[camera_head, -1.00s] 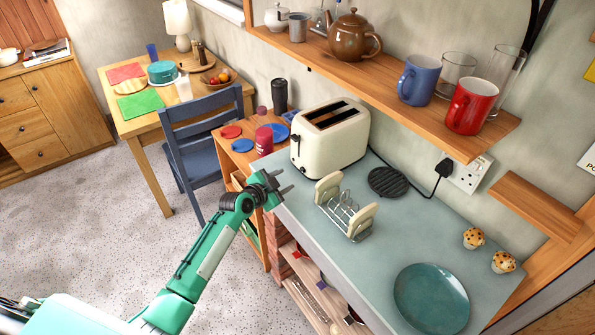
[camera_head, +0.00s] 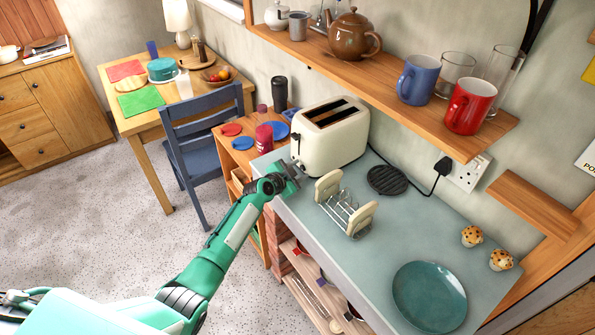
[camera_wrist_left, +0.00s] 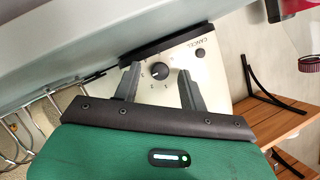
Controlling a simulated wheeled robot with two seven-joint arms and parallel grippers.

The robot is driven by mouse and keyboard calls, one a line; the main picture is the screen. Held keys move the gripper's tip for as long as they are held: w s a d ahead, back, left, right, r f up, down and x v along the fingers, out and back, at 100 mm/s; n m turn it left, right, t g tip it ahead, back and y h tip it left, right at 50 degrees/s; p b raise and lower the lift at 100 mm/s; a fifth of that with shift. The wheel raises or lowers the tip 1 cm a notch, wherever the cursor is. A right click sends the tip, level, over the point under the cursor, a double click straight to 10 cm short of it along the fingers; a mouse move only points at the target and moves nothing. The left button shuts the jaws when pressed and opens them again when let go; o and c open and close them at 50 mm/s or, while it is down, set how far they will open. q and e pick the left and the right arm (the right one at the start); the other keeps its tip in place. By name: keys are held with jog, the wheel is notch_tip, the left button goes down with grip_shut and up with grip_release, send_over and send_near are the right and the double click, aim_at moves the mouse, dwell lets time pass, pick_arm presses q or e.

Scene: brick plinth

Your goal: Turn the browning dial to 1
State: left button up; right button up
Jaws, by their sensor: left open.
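The cream toaster (camera_head: 333,140) stands at the far left end of the grey counter. Its end panel fills the middle of the left wrist view, upside down, with the round black browning dial (camera_wrist_left: 159,71) and small numbers around it. I cannot tell reliably which number the dial points to. My left gripper (camera_head: 294,172) is open at the toaster's near end. In the left wrist view its two dark fingers (camera_wrist_left: 160,76) lie on either side of the dial, with space between; whether they touch the panel is unclear. The dial is hidden in the head view. My right gripper is not in view.
A toast rack (camera_head: 346,207) stands on the counter close to the left gripper's right. A red jar (camera_head: 264,139) and coloured lids are on the wooden unit to the left. A black round trivet (camera_head: 388,180) lies behind the rack.

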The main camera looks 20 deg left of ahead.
pick_arm(q)
grip_shut()
